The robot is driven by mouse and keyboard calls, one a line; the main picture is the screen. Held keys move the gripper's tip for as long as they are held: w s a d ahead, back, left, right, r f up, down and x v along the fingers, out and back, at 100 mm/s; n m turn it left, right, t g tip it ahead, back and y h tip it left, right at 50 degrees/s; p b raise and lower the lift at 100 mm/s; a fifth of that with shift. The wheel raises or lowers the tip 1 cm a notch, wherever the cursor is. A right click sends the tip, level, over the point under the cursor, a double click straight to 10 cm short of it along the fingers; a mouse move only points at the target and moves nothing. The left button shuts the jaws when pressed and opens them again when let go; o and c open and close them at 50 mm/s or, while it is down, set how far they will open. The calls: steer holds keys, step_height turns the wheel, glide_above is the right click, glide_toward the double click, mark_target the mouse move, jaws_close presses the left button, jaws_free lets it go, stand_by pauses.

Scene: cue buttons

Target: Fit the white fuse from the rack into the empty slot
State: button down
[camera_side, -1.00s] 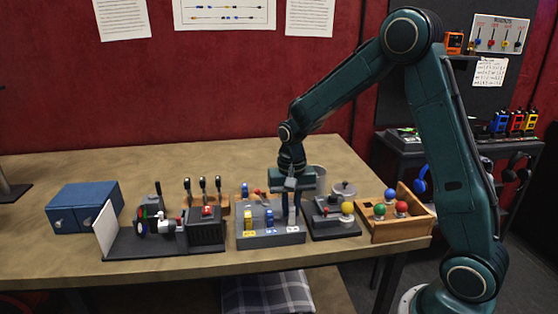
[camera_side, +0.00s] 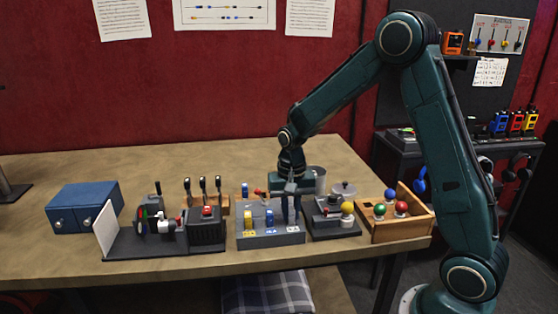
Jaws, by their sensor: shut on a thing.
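The grey fuse block (camera_side: 262,239) stands near the front of the table, with a yellow fuse (camera_side: 248,221) and a blue fuse (camera_side: 269,219) upright in it. My gripper (camera_side: 291,217) points straight down over the right part of this block, where the third slot lies. Its fingers are shut on the white fuse, which they almost wholly hide. I cannot tell whether the fuse's lower end is in the slot. Behind the block, another blue fuse (camera_side: 245,190) and a red piece (camera_side: 260,192) show at the rack, which is partly hidden.
Close on the right are a dark device with a yellow ball (camera_side: 347,208) and a wooden box (camera_side: 400,228) with coloured balls. On the left stand a dark lever device (camera_side: 206,230) and a blue cabinet (camera_side: 84,208). The table behind is mostly clear.

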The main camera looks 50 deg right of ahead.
mark_target(291, 207)
steer(key=c, duration=1.3)
jaws_free()
steer(key=shift+o, duration=0.8)
steer(key=shift+r, duration=0.1)
steer(key=shift+r, duration=3.45)
